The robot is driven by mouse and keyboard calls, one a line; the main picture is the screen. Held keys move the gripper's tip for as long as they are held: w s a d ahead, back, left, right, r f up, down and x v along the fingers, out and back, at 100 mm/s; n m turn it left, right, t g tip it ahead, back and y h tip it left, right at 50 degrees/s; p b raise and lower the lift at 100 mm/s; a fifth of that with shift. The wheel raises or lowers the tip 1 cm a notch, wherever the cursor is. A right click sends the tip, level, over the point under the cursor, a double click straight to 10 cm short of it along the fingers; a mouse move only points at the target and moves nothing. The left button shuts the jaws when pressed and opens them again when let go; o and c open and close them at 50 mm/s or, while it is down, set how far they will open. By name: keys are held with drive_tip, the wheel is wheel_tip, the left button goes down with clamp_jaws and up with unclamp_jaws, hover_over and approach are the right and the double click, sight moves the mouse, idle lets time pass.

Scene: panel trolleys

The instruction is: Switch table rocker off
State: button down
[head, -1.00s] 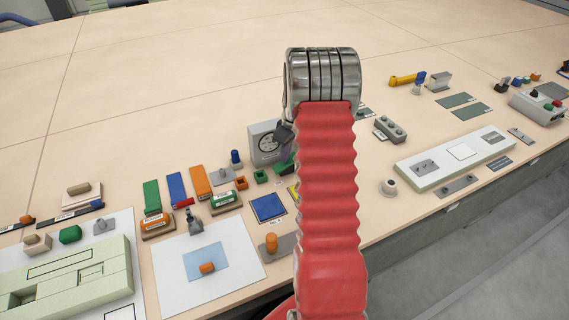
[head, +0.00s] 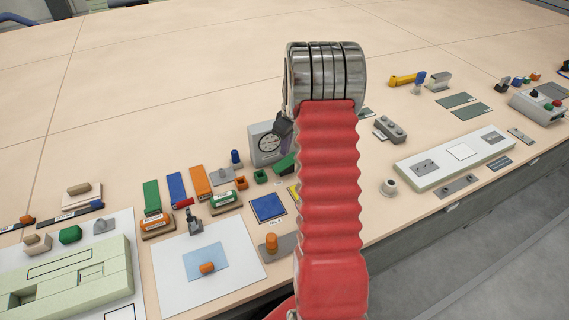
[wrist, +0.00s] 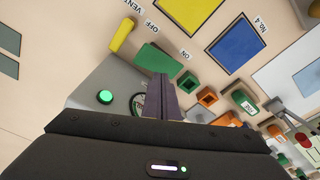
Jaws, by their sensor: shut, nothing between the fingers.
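The rocker is a green block (wrist: 158,60) on the table, with OFF and ON printed beside it in the wrist view. In the head view its green face (head: 286,164) shows beside the gauge box, partly hidden by my red arm. My gripper (wrist: 160,82) is shut and empty. In the wrist view its dark fingertips overlap the near edge of the green block; I cannot tell whether they touch. In the head view my gripper (head: 282,126) shows only partly, left of my arm and in front of the gauge box.
The grey gauge box (head: 257,150) stands close by; a lit green lamp (wrist: 105,97) shows beside the fingers. A yellow piece (wrist: 123,34) lies near the rocker. A blue square (head: 268,207) and small orange and green sockets are nearby. The table's far side is clear.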

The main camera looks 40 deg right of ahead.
sight(286, 162)
wheel_tip(286, 162, up, 3)
drive_tip(key=shift+r, duration=0.2)
idle(0.4)
drive_tip(key=shift+m, duration=0.3)
